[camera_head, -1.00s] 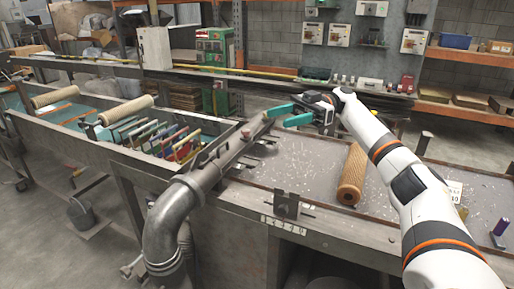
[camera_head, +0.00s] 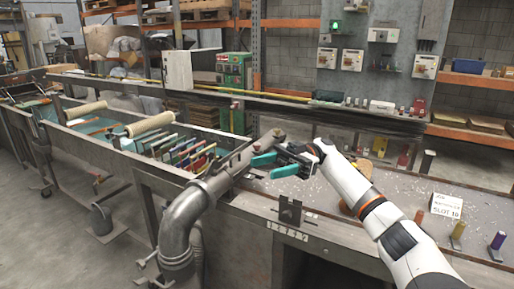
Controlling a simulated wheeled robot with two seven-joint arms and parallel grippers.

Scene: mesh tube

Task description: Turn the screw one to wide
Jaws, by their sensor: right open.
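My right gripper (camera_head: 263,167) has two teal fingers, parted with nothing between them. It is over the near left part of the speckled table, beside the grey metal channel (camera_head: 226,172) that leads into a bent pipe. A dark upright bracket (camera_head: 290,211) stands on the table's front edge, nearer than the gripper and apart from it. Small marks show on a strip below it, too small to read. A small round knob (camera_head: 278,134) shows beyond the gripper, at the channel's far end. I cannot tell which part is screw one. My left gripper is out of view.
The bent pipe (camera_head: 180,225) stands in front, left of the bracket. A rack of coloured slats (camera_head: 185,153) lies left of the channel. My right arm partly hides a wooden roller. A "SLOT 10" sign (camera_head: 446,206) and coloured pegs (camera_head: 497,241) stand on the table's right side.

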